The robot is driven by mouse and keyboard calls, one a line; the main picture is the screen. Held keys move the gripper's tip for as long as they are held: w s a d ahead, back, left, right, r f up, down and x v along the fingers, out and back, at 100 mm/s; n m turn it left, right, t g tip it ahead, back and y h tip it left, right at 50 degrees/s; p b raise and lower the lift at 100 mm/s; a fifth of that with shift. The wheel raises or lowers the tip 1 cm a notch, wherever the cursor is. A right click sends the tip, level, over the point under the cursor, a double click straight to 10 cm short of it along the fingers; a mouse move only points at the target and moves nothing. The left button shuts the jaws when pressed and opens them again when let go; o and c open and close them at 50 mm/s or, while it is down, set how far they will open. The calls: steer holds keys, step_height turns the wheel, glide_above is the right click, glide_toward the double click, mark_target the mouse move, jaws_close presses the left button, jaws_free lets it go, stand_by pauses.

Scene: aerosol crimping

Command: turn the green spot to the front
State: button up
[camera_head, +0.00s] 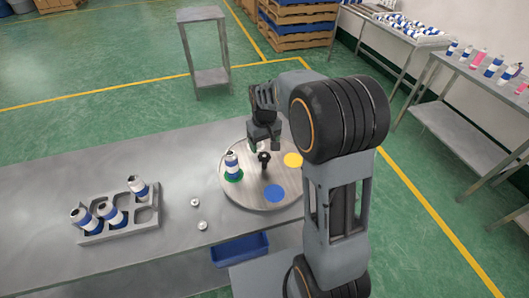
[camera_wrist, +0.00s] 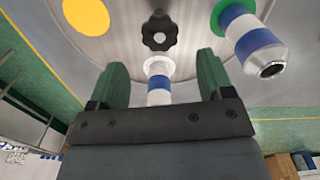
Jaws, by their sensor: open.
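The round turntable (camera_head: 248,197) lies on the metal table with a dark knob (camera_head: 264,162) at its middle. The green spot (camera_head: 234,177) is at its left, with a blue-and-white can (camera_head: 232,162) upright on it. The blue spot (camera_head: 274,193) is at the front and the yellow spot (camera_head: 292,160) at the right. My gripper (camera_head: 264,143) is above the far part of the turntable, behind the knob. In the wrist view its fingers (camera_wrist: 163,70) are apart, with another blue-and-white can (camera_wrist: 159,84) showing between them; I cannot tell whether they touch it. The gripper hides that can in the head view.
A grey rack (camera_head: 120,222) with several cans stands at the left of the table. Two small pale parts (camera_head: 195,202) lie between rack and turntable. A blue bin (camera_head: 240,248) is below the front edge. The table's far left is clear.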

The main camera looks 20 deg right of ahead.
mark_target(264, 156)
steer(key=shift+f+p, duration=0.3)
steer(key=shift+f, duration=2.6)
steer(key=c, duration=1.3)
